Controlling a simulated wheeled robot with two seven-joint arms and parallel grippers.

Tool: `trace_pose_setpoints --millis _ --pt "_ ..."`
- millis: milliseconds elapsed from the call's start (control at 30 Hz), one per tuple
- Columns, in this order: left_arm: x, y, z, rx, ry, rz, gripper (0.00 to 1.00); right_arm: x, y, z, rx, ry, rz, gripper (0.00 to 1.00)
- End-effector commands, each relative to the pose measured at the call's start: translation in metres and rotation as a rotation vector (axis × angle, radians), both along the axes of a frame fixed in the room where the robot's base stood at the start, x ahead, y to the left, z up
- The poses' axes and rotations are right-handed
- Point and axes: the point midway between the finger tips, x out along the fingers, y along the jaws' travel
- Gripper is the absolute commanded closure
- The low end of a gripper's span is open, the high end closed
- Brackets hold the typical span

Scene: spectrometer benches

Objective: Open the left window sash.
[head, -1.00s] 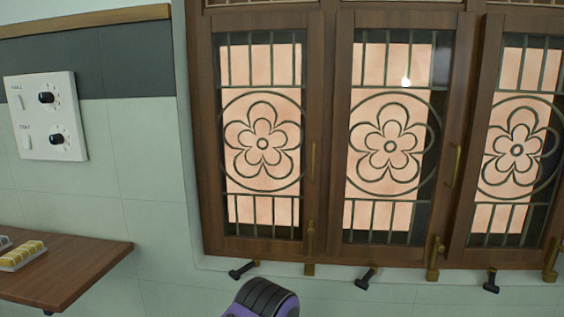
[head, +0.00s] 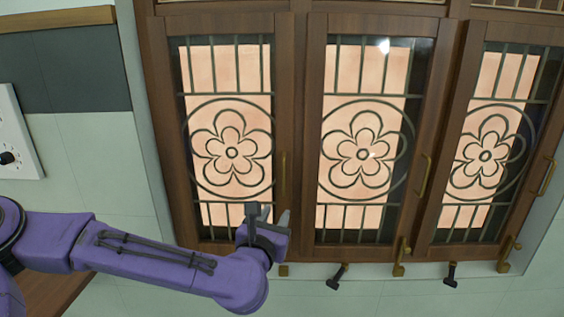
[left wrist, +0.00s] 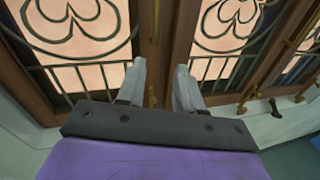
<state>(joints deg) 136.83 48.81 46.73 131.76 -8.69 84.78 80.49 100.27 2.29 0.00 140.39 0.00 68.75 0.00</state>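The left window sash (head: 283,80) has a brown wooden frame and a leaded flower pane, and looks shut. Its brass pull handle (head: 284,172) is upright on the right stile; the left wrist view also shows a brass handle (left wrist: 155,18). My left gripper (head: 268,214) is in front of this sash's lower right corner, below the handle. Its two grey fingers are apart and empty in the left wrist view (left wrist: 160,82). A brass latch (left wrist: 152,97) shows between them there, beyond the tips; contact cannot be told. In the head view the gripper hides the latch area. My right gripper is out of view.
The middle sash (head: 310,110) and right sash (head: 453,130) stand beside it with their own brass handles. Black levers (head: 338,276) (head: 450,274) stick out below the sill. A white switch panel (head: 18,135) is on the left wall. A wooden shelf (head: 55,292) is partly behind my left arm.

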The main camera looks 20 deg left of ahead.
Motion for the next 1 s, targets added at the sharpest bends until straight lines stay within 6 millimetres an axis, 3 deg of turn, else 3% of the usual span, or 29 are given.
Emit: trace_pose_setpoints --millis 33,167,600,767,1000 --pt "0.001 0.005 0.023 -0.058 -0.036 0.014 0.64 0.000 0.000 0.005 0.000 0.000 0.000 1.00" --pt "0.007 0.009 0.042 -0.124 -0.073 0.026 0.64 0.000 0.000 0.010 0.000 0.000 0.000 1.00" --pt "0.093 0.016 0.041 -0.118 -0.069 0.025 0.64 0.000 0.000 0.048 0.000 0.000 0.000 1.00" --pt "0.105 0.017 0.038 -0.118 -0.069 0.023 0.64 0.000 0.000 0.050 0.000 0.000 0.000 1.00" --pt "0.106 0.016 0.037 -0.118 -0.069 0.023 0.67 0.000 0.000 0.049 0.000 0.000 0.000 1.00"
